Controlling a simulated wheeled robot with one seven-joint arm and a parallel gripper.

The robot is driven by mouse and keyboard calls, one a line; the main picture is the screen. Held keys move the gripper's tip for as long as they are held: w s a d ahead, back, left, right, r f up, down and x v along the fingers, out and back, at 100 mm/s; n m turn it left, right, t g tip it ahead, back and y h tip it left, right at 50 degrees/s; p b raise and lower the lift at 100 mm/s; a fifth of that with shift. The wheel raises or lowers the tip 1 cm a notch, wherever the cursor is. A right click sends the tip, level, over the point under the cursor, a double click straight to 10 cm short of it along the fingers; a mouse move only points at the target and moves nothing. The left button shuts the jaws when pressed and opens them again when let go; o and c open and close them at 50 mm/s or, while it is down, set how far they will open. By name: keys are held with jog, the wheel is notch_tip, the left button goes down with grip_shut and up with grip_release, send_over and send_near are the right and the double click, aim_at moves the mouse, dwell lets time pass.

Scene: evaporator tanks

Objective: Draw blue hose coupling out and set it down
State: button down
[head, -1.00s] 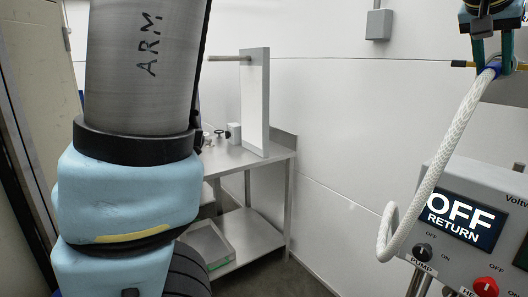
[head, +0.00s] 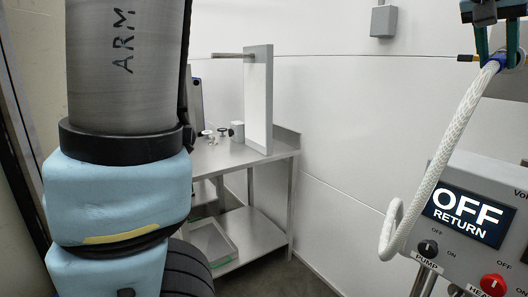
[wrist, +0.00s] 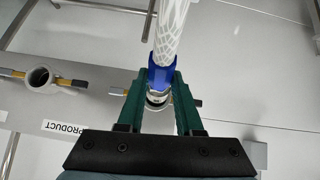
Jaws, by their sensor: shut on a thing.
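The blue hose coupling (wrist: 160,78) is on the end of a white braided hose (wrist: 171,30). My gripper (wrist: 161,84) is shut on it, with one green finger on each side. In the head view my gripper (head: 497,48) is at the top right edge, with the blue coupling (head: 495,63) between its fingers. The hose (head: 447,150) hangs from it and curves down in front of the control box. A metal collar (wrist: 155,98) shows at the coupling's end in the wrist view. I cannot tell whether it is still seated on a fitting.
A control box (head: 470,215) reading OFF RETURN stands at right. A steel table (head: 235,155) with an upright white panel (head: 259,100) stands at the back, its top partly clear. A grey plate labelled PRODUCT (wrist: 65,129) has a ring fitting (wrist: 39,79) at left in the wrist view.

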jog(key=shift+s+a+b, duration=0.45)
jog(key=shift+s+a, duration=0.2)
jog(key=shift+a, duration=0.35)
jog(key=shift+s+a+b, duration=0.45)
jog(key=shift+s+a, duration=0.15)
jog(key=shift+a, duration=0.35)
